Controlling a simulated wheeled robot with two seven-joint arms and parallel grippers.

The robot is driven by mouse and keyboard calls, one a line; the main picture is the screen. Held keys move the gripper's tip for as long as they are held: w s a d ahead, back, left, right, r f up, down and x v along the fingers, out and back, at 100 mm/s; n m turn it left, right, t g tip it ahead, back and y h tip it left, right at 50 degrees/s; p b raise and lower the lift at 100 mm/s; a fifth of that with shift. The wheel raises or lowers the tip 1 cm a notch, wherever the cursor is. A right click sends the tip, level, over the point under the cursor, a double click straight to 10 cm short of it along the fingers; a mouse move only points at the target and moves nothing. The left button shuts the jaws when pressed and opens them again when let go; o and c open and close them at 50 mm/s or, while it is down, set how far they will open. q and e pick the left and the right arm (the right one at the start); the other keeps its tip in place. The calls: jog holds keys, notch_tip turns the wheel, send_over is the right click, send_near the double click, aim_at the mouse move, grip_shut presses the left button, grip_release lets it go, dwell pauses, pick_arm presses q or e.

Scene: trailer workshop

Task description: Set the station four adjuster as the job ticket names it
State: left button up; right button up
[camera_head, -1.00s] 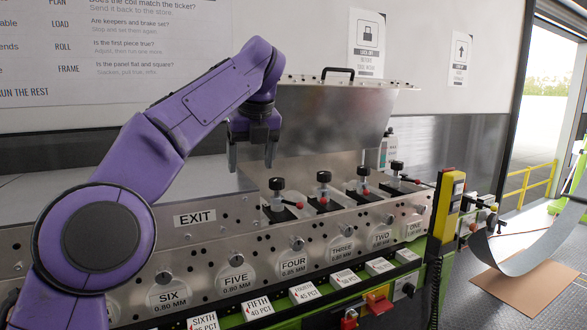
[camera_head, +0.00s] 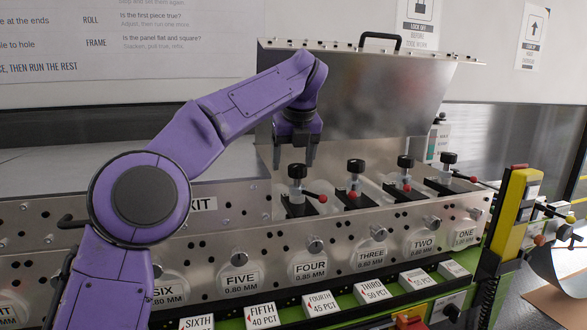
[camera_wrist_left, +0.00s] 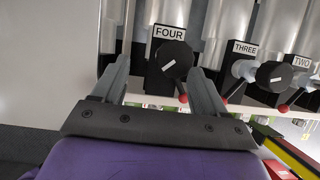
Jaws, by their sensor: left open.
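The station four adjuster (camera_wrist_left: 174,60) is a black knob with a white pointer line, below a FOUR label (camera_wrist_left: 169,33) in the left wrist view. In the head view this knob (camera_head: 297,171) stands on the machine's top with a red-tipped lever beside it. My left gripper (camera_head: 295,163) is open above and close to the knob. In the left wrist view its two fingers (camera_wrist_left: 162,88) lie on either side of the knob, apart from it as far as I can tell. The FOUR 0.85 MM plate (camera_head: 310,270) is on the front face. My right gripper is not in view.
Adjusters three (camera_head: 356,166), two (camera_head: 405,162) and one (camera_head: 448,158) stand in a row to the right, each with a red-tipped lever. A raised metal cover (camera_head: 350,90) stands behind. A yellow post (camera_head: 515,215) is at the right. Percentage tags (camera_head: 321,304) line the front.

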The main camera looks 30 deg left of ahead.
aim_at(298, 166)
pick_arm(q)
jog(key=w+f, duration=0.2)
jog(key=w, duration=0.1)
jog(key=shift+w+f, duration=0.15)
jog(key=shift+f, duration=0.1)
jog(key=shift+w+f, duration=0.1)
jog(key=shift+w, duration=0.1)
jog(key=shift+s+a+r, duration=0.2)
jog(key=shift+s, duration=0.15)
jog(key=shift+s+r, duration=0.15)
jog(key=shift+s, duration=0.25)
jog(key=c, duration=0.5)
jog(key=shift+w+d, duration=0.1)
jog(key=shift+d, duration=0.05)
jog(key=c, duration=0.6)
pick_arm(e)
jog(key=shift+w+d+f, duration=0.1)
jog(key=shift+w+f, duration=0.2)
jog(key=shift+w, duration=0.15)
pick_arm(q)
jog(key=shift+o, duration=0.2)
jog(key=shift+r+n+p, duration=0.2)
jog(key=shift+n+p, duration=0.1)
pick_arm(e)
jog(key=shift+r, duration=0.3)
